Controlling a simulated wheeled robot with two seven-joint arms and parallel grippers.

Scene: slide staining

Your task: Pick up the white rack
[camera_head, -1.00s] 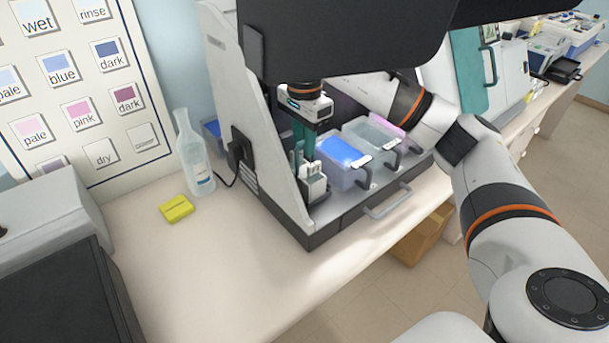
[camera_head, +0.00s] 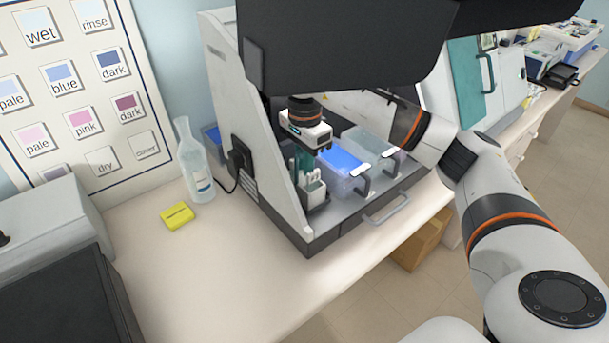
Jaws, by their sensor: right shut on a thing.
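The white rack (camera_head: 314,192) stands upright near the left end of the staining station's deck, beside the blue-filled tub. My right gripper (camera_head: 304,164) comes down from above over the rack, with its teal fingers pointing down. The fingers are shut on the rack's upper part. The housing of the gripper hides part of the fingers, and the contact is small in view. I cannot tell whether the rack's base touches the deck. My left gripper is not in view.
A blue-filled tub (camera_head: 341,160) and a clear tub (camera_head: 372,140) stand right of the rack. The station's side wall (camera_head: 262,130) is close on the left. A bottle (camera_head: 196,162) and yellow block (camera_head: 177,216) stand on the bench. The front bench is clear.

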